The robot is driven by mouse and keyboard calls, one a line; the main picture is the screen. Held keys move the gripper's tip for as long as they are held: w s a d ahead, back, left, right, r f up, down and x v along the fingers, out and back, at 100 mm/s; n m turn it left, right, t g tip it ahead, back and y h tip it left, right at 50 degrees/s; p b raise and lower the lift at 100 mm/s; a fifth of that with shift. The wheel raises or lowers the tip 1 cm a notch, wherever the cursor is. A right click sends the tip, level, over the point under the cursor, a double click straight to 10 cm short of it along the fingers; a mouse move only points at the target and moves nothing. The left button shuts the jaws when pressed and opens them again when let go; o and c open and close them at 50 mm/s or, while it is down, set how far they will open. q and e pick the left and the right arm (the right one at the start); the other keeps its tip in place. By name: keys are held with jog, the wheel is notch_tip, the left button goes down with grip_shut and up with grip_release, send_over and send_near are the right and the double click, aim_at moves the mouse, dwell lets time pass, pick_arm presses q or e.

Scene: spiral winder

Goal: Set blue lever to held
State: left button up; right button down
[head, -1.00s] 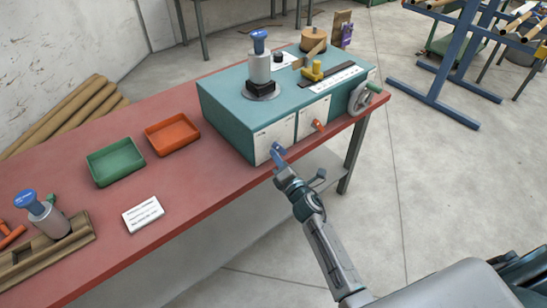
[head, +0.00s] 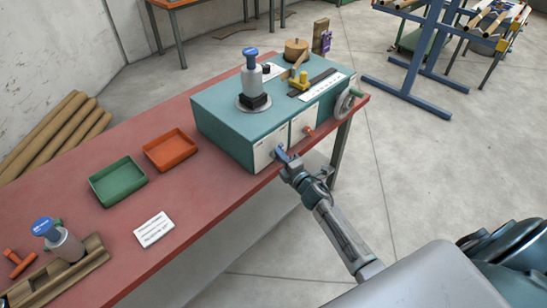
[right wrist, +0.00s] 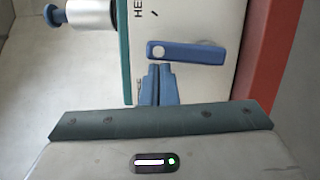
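The blue lever (head: 281,154) is on the white front panel of the teal machine (head: 222,131), low near its front. In the right wrist view the blue lever (right wrist: 187,53) lies lengthwise across the picture, with a round pale pivot at its left end. Printed letters "HE" show above it, partly cut off. My right gripper (right wrist: 159,68) has its two blue fingers together, with their tips just below the lever's pivot half. I cannot tell whether they touch it. In the head view my right gripper (head: 287,160) is at the lever. My left gripper is not in view.
An orange lever (head: 309,131) is on the panel to the right, and a handwheel (head: 345,104) is on the machine's right end. A blue-topped cylinder (head: 253,75) stands on top. Green (head: 119,181) and orange (head: 171,150) trays lie on the red bench (head: 200,198).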

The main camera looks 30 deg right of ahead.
jog(key=shift+w+d+r, duration=0.1)
jog(key=shift+w+d, duration=0.05)
jog(key=shift+d, duration=0.4)
jog(key=shift+w+d+r, duration=0.1)
jog(key=shift+w+d, duration=0.05)
jog(key=shift+d, duration=0.35)
jog(key=shift+w+d, duration=0.15)
jog(key=shift+d, duration=0.25)
